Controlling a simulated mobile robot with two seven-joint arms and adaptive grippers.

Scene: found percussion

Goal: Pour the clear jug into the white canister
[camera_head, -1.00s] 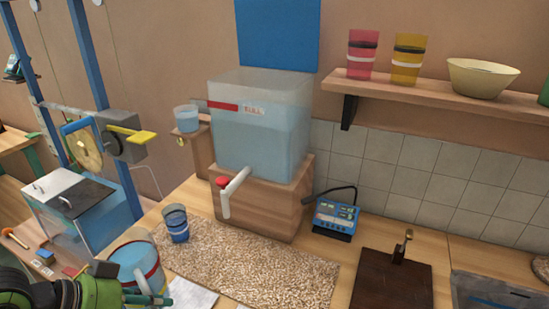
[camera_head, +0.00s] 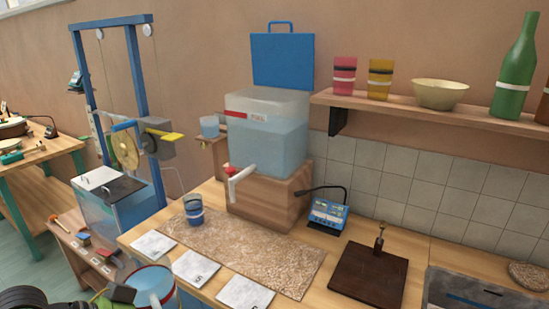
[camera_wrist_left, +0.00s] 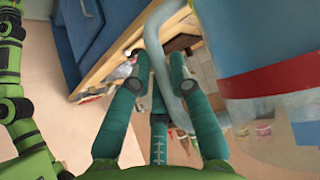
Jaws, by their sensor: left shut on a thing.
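The clear jug (camera_head: 152,286) shows at the bottom left of the head view, with a red band and bluish contents. It is cut off by the frame's lower edge. In the left wrist view its wall with the red band (camera_wrist_left: 268,82) fills the right side. My left gripper (camera_wrist_left: 160,70) is shut on the jug's grey curved handle, which passes between its teal fingers. In the head view the fingers are mostly out of the picture. I cannot make out a white canister in either view. My right gripper is not in view.
A large clear tank (camera_head: 268,132) with a tap stands on a wooden block (camera_head: 268,203). A blue-banded cup (camera_head: 194,211), a speckled mat (camera_head: 245,252), white sheets (camera_head: 196,268), a blue device (camera_head: 328,216) and a dark board (camera_head: 369,278) lie on the counter.

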